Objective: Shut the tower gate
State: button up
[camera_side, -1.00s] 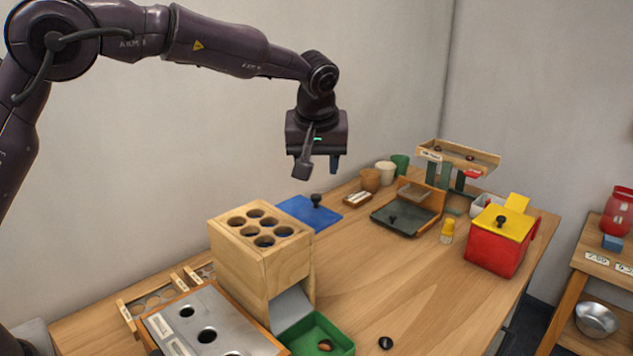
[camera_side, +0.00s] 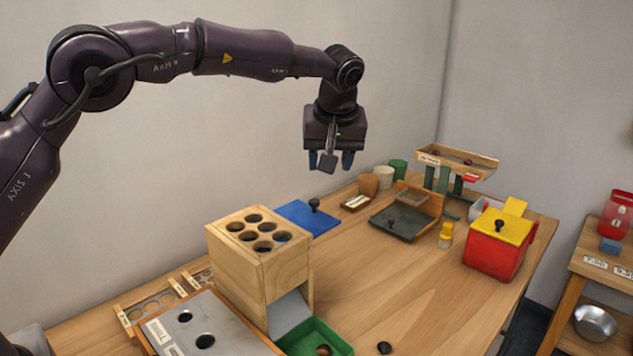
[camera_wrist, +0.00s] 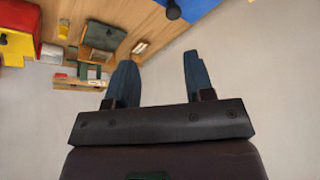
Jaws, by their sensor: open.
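A raised wooden tray (camera_side: 460,163) on green posts (camera_side: 443,180) stands at the back right of the bench and looks like the tower. A small red tab (camera_side: 471,178) shows under its front edge and may be the gate; whether it is open or shut I cannot tell. My gripper (camera_side: 330,164) is open and empty, high above the bench, in front of the wall and to the left of the tower. In the wrist view my two fingers (camera_wrist: 158,75) are spread with nothing between them. The tower (camera_wrist: 80,82) appears there to the left of the fingers, small and partly unclear.
A wooden block with holes (camera_side: 260,255) stands at the front, with a green tray (camera_side: 335,345) beside it. A blue board with a black knob (camera_side: 308,217), a dark plate (camera_side: 400,222), a yellow-capped jar (camera_side: 446,236) and a red box (camera_side: 492,258) lie between. The bench's right front is mostly clear.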

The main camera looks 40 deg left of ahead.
aim_at(315, 201)
jog(key=a+f+n+g, duration=0.1)
jog(key=f+n, duration=0.1)
jog(key=f, duration=0.1)
jog(key=a+f+n, duration=0.1)
jog(key=f+n, duration=0.2)
jog(key=a+f+n+g, duration=0.1)
jog(key=f+n, duration=0.2)
jog(key=shift+w+a+g+y, duration=0.2)
jog(key=shift+a+g+y, duration=0.1)
jog(key=shift+y, duration=0.1)
dwell(0.5)
jog(key=shift+r, duration=0.1)
grip_shut()
